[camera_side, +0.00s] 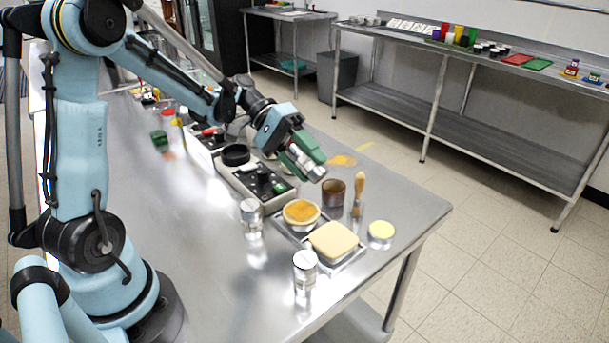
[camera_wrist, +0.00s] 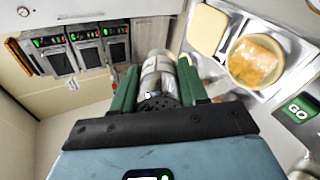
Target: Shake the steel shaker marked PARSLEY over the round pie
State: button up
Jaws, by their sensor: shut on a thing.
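My gripper (camera_side: 302,158) is shut on a steel shaker (camera_side: 309,165), held tilted above the table near the far side of the round pie in the side view. In the wrist view the shaker (camera_wrist: 158,76) sits between the green fingers; I cannot read any marking on it. The round pie (camera_side: 301,212), with an orange-brown top, lies on a metal tray (camera_side: 355,259). In the wrist view the pie (camera_wrist: 255,62) is right of the shaker. I cannot tell whether the shaker is directly over it.
A square pale pie (camera_side: 333,240) shares the tray. Two steel shakers (camera_side: 251,214) (camera_side: 304,270) stand nearby. A brown cup (camera_side: 334,192), a brush (camera_side: 358,190) and a yellow-topped tin (camera_side: 380,231) are close by. A device with a green GO button (camera_wrist: 298,111) is beside the tray.

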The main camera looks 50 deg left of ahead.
jog(key=shift+y, duration=0.6)
jog(key=y, duration=0.3)
jog(key=r+g+y, duration=0.1)
jog(key=y, duration=0.1)
jog(key=shift+s+a, duration=0.1)
jog(key=shift+a, duration=0.15)
jog(key=y, duration=0.4)
jog(key=g+y, duration=0.1)
jog(key=shift+a+r+y, duration=0.35)
jog(key=shift+y, duration=0.05)
